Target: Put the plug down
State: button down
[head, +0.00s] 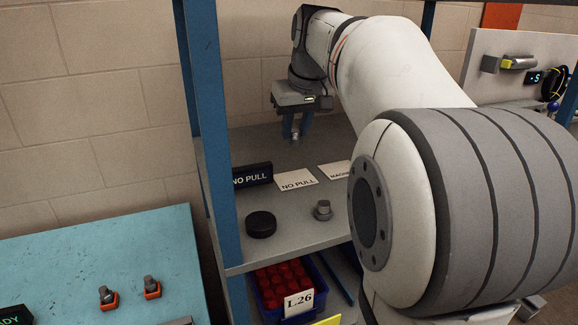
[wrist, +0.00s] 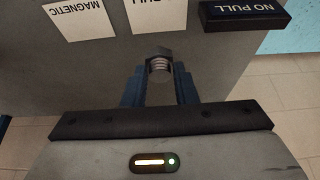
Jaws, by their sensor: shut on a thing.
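My gripper (head: 296,127) is over the back part of the grey shelf (head: 228,165), pointing down. Its blue fingers are shut on a small grey metal plug (head: 295,138). In the wrist view the plug (wrist: 159,66) sits between the fingertips, with its ridged end showing. I cannot tell whether the plug touches the shelf or hangs just above it. A second grey plug (head: 323,210) stands on the shelf nearer the front edge, apart from my gripper.
A black puck (head: 261,224) sits at the shelf front. A blue post (head: 212,130) bounds the left. Bare shelf surrounds the held plug.

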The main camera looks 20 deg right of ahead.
notch_tip(320, 180, down, 8)
jog(key=shift+s+f, duration=0.1)
jog(key=shift+f, duration=0.1)
dwell(0.3)
jog(key=shift+f, duration=0.2)
jog(key=c, duration=1.2)
grip_release()
jog(key=shift+o, duration=0.2)
jog(key=shift+r, duration=0.1)
jog(key=shift+r, duration=0.45)
jog(key=v, duration=1.1)
jog(key=shift+s+r, duration=0.15)
jog(key=shift+s, duration=0.1)
